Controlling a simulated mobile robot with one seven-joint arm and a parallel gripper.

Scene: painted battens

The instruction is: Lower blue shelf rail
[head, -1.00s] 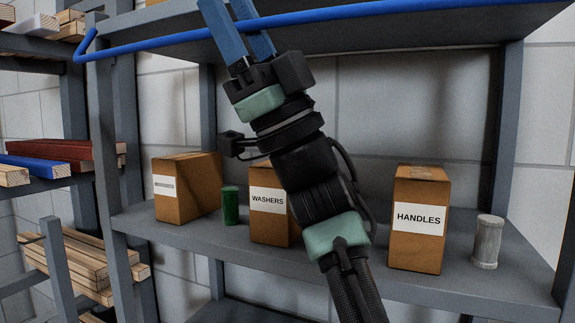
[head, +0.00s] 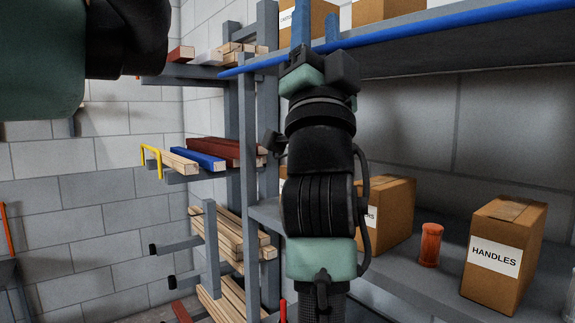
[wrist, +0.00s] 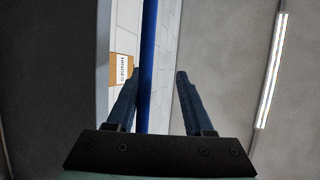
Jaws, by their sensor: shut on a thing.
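The blue shelf rail (head: 470,26) runs along the front edge of the upper shelf (head: 440,58) in the head view, its left end out past the upright. In the wrist view the blue rail (wrist: 148,60) is a straight vertical bar between the fingers, closer to the left one. My gripper (head: 316,22) points up at the shelf edge with its blue fingers around the rail. The exact finger contact is hidden in the head view.
The lower shelf holds a HANDLES box (head: 494,258), an orange can (head: 431,244) and a partly covered box (head: 385,220). Left, a rack holds a blue batten (head: 198,158), red battens (head: 230,150) and pale wood. A HINGES box (wrist: 122,69) shows in the wrist view.

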